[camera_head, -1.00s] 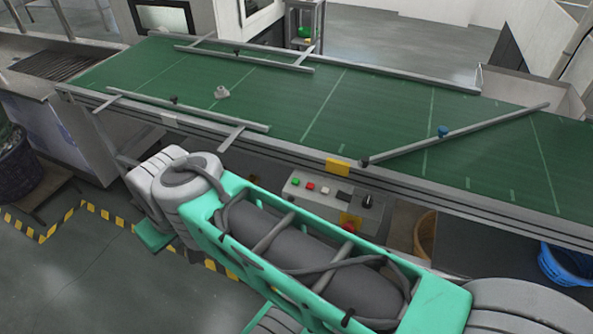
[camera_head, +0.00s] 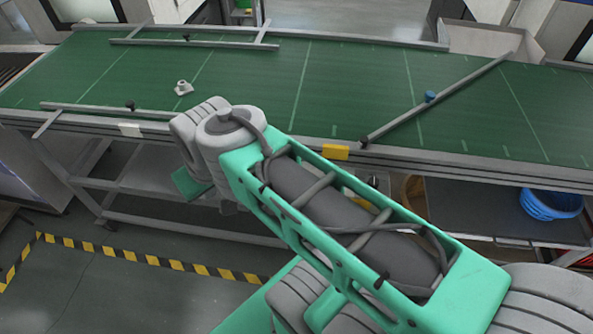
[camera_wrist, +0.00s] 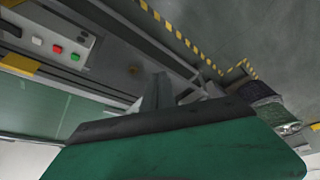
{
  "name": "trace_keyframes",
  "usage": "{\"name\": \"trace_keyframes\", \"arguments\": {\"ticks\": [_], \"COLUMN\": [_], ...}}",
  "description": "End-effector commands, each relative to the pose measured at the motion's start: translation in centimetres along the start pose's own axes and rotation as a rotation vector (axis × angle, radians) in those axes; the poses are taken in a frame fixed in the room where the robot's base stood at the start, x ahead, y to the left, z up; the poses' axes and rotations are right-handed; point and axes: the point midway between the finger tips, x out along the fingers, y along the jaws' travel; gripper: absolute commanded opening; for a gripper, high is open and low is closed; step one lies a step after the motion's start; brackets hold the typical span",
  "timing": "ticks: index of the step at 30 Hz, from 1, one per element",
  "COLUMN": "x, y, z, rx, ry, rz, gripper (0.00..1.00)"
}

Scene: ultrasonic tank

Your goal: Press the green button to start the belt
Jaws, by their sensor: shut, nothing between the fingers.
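The green button (camera_wrist: 75,57) is at the end of a row with a red and a white button on a grey control panel (camera_wrist: 45,27), at the upper left of the wrist view. In the head view my arm hides the buttons. The green conveyor belt (camera_head: 345,85) runs across the head view; its edge also shows at the left of the wrist view. My gripper (camera_wrist: 157,88) is shut and empty, pointing away from its green body, to the right of the panel and apart from the button. In the head view its fingers are hidden behind my wrist.
A small pale part (camera_head: 183,88) lies on the belt. A yellow block (camera_head: 335,152) sits on the belt's front edge. A diagonal bar (camera_head: 440,98) crosses the belt. A blue basket (camera_head: 550,203) stands on the shelf below. Yellow-black floor tape (camera_head: 150,260) marks open floor.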

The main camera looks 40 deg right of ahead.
Motion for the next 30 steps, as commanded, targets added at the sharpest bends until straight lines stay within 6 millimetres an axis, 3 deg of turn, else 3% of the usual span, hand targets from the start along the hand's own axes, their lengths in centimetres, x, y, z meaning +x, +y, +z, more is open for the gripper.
{"name": "trace_keyframes", "arguments": {"ticks": [5,8,11,14,18,21,25,30], "x": [0.5,2.0,4.6,7.4,10.0,10.6,10.7,10.7], "y": [0.7,2.9,7.0,12.3,20.1,24.3,27.1,27.6], "z": [-0.4,-1.5,-2.9,-3.5,-2.2,-0.8,0.6,0.8], "rx": [0.013,0.053,0.128,0.232,0.399,0.497,0.565,0.576], "ry": [-0.007,-0.019,-0.022,0.012,0.124,0.222,0.306,0.327], "rz": [0.0,-0.011,-0.05,-0.116,-0.21,-0.252,-0.276,-0.282], "gripper": [0.0,0.0,0.0,0.0,0.0,0.0,0.0,0.0]}}
